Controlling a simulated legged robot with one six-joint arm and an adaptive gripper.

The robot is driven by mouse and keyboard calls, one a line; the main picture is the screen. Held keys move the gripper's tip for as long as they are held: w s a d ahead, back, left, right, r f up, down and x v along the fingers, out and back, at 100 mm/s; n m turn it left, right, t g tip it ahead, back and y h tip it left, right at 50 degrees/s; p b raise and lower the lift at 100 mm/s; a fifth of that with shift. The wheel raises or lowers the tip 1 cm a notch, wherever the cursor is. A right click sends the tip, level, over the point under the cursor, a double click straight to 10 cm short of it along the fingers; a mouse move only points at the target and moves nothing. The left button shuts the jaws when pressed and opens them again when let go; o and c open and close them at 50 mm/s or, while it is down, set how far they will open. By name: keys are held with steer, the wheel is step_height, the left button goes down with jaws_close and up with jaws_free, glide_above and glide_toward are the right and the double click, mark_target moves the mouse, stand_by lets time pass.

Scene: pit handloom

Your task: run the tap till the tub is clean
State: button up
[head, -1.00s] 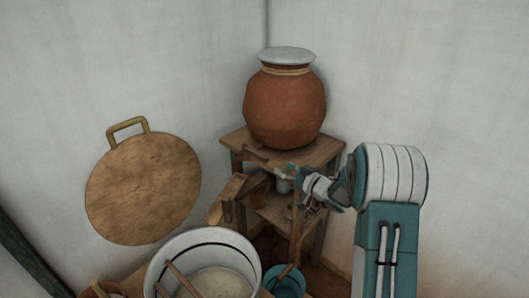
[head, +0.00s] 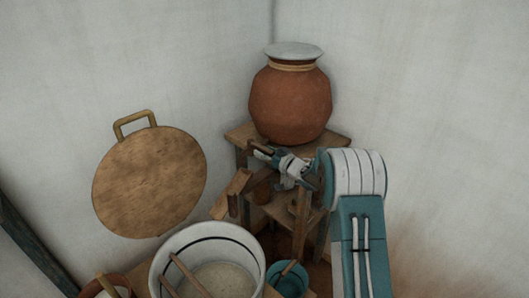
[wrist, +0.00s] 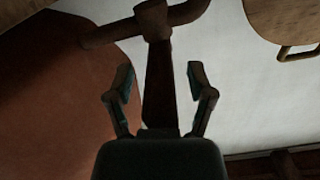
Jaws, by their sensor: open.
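The clay pot (head: 290,105) with a pale lid stands on a wooden stand in the corner. Its brown tap fills the upper middle of the wrist view (wrist: 155,22), with a long lever (wrist: 160,85) running down from it. My gripper (head: 268,154) is in front of the pot's base and hides most of the tap in the head view. In the wrist view my gripper (wrist: 162,85) is open, with a finger on each side of the lever and gaps visible. The white tub (head: 228,248) is below, holding beige contents and sticks; its near part is cut off.
A wooden trough (head: 230,193) slopes between stand and tub. A small teal bucket (head: 290,284) stands right of the tub. A round wooden lid (head: 150,182) leans on the left wall. The stand (head: 325,150) is close beneath my arm.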

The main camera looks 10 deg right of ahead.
mark_target(249, 145)
jaws_close()
